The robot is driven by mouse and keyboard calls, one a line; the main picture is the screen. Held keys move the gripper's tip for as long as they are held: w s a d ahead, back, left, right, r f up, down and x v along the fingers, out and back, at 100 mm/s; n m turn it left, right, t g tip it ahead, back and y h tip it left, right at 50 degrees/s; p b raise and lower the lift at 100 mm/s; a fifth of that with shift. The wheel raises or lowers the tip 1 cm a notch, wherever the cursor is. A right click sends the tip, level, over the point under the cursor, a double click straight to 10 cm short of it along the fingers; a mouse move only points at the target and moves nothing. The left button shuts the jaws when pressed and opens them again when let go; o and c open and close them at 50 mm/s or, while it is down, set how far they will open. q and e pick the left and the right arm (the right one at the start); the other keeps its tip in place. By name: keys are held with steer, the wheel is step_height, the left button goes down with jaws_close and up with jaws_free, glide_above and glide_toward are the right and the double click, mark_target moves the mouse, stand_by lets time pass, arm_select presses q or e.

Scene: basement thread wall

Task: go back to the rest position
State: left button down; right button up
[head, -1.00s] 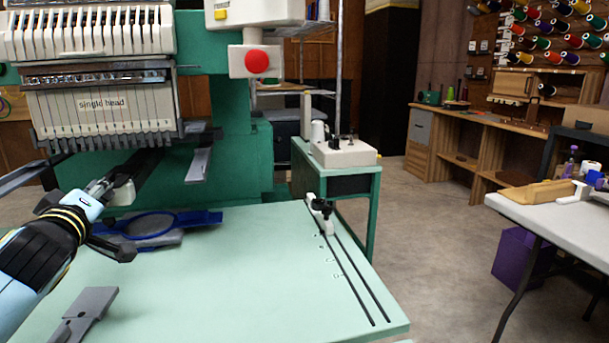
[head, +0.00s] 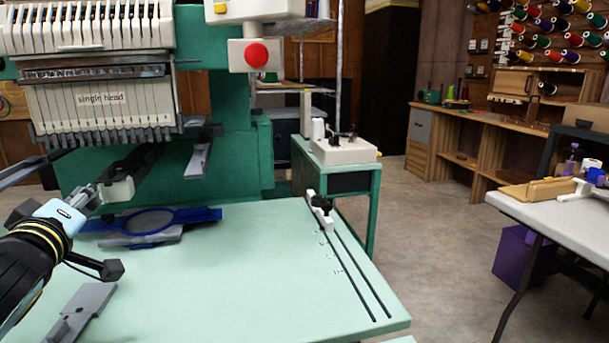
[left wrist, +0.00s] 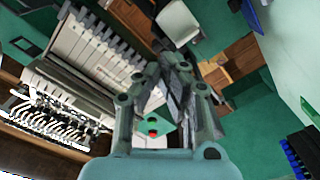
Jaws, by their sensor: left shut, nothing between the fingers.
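My left gripper (head: 92,197) is at the left of the head view, over the table's back left part and in front of the embroidery machine. In the left wrist view its two fingers (left wrist: 178,68) are closed together with nothing between them. A blue hoop (head: 150,222) lies on the pale green table (head: 230,270), to the right of the gripper and apart from it. My right gripper is not in view.
The embroidery machine's needle head (head: 105,105) hangs above the gripper, with a white block (head: 118,190) close to the fingertips. A grey bracket (head: 78,312) lies on the table at front left. A white slotted clamp (head: 318,205) sits at the right. The table's middle is clear.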

arm_select(q)
steer(key=shift+s, duration=0.4)
